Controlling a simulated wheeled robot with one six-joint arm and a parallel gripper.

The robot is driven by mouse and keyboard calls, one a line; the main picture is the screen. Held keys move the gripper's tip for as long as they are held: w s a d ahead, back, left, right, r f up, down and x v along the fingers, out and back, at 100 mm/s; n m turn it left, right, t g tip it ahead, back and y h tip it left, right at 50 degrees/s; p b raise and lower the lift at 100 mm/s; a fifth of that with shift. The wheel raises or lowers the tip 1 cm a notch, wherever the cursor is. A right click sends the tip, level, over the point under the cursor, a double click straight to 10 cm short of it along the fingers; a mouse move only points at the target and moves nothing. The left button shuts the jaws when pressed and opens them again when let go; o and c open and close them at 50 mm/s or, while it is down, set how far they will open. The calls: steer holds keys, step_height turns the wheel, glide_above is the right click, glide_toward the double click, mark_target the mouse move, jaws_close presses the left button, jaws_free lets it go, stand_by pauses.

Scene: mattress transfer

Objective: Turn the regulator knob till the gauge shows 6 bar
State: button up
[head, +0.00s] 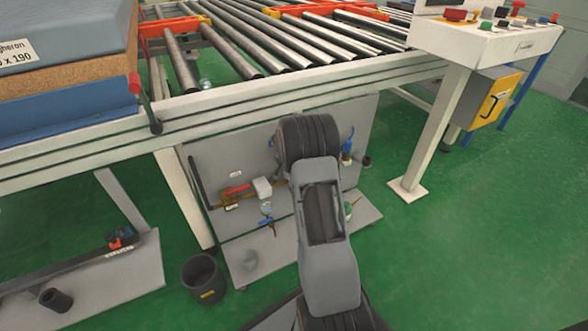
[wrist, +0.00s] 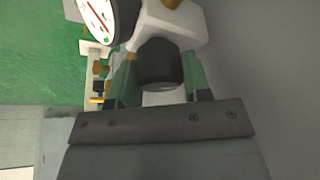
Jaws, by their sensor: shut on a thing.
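In the wrist view, the black regulator knob (wrist: 160,66) sits between the two green-grey fingers of my gripper (wrist: 163,84). The gripper is shut on it. The knob is joined to a pale regulator body (wrist: 184,25) behind it. The gauge (wrist: 98,14) is at the top left, a white dial with a red needle or line. It is cut off by the frame and its reading cannot be made out. In the head view my arm hides the knob, the gauge and the fingers.
A grey panel (head: 222,155) with fittings stands under the roller conveyor (head: 262,40). A black bin (head: 204,280) stands on the green floor to its left. A white console leg (head: 435,130) stands to the right. Stacked mattresses (head: 75,75) lie at the upper left.

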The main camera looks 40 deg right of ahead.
steer(key=o, duration=0.7)
steer(key=shift+c, duration=0.2)
steer(key=p+v, duration=0.5)
steer(key=v, duration=0.8)
steer(key=shift+r, duration=0.4)
steer(key=shift+a, duration=0.15)
